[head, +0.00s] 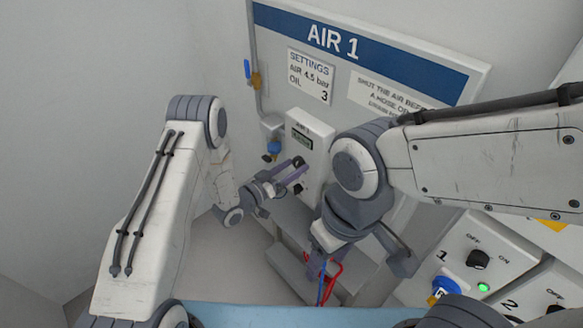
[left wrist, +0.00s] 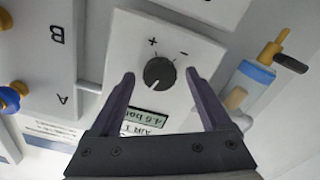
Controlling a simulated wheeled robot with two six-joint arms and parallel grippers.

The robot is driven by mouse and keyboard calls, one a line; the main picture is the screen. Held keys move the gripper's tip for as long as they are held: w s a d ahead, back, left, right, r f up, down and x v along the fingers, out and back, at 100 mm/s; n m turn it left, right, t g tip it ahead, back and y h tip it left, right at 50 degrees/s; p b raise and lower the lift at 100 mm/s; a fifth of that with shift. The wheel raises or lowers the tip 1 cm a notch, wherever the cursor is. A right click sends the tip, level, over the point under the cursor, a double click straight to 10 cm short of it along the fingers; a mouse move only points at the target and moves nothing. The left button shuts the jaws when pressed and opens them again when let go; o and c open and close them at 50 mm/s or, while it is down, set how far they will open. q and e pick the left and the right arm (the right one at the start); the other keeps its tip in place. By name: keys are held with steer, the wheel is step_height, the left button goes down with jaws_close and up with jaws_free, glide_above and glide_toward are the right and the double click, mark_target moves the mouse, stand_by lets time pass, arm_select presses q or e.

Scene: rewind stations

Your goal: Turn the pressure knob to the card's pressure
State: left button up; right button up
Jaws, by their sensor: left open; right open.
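The pressure knob (left wrist: 159,72) is a dark round dial with a light pointer line on a white box, between a plus and a minus mark. The display (left wrist: 143,121) shows upside down and seems to read 4.6 bar; the last digit is blurred. The settings card (head: 310,77) reads AIR 4.5 bar, OIL 3. My left gripper (head: 297,174) is open in front of the regulator box (head: 308,124). In the left wrist view its fingers stand on either side of the knob, with gaps to it. My right gripper (head: 318,268) is lower, by the hoses.
The AIR 1 board (head: 417,63) carries a warning sign (head: 391,92). A blue-bowled unit (head: 274,147) hangs beside the regulator box. Red and blue hoses (head: 334,276) hang below my right arm. A numbered switch panel (head: 510,257) with a green light stands at right.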

arm_select(q)
steer(key=b+v, duration=0.3)
steer(key=v, duration=0.7)
steer(key=shift+s+a+b, duration=0.15)
steer(key=shift+b, duration=0.15)
steer(key=s+d+r+m+g+y, duration=0.1)
steer(key=d+r+m+g+y, duration=0.2)
steer(key=d+r+g+y, duration=0.45)
steer(key=s+a+r+g+y, duration=0.1)
steer(key=s+r+g+y, duration=0.1)
steer(key=s, duration=1.1)
steer(key=s+a+r+g+y, duration=0.2)
steer(key=s+r+g, duration=0.1)
steer(key=s, duration=1.1)
steer(key=shift+s+r, duration=0.25)
steer(key=shift+r, duration=0.3)
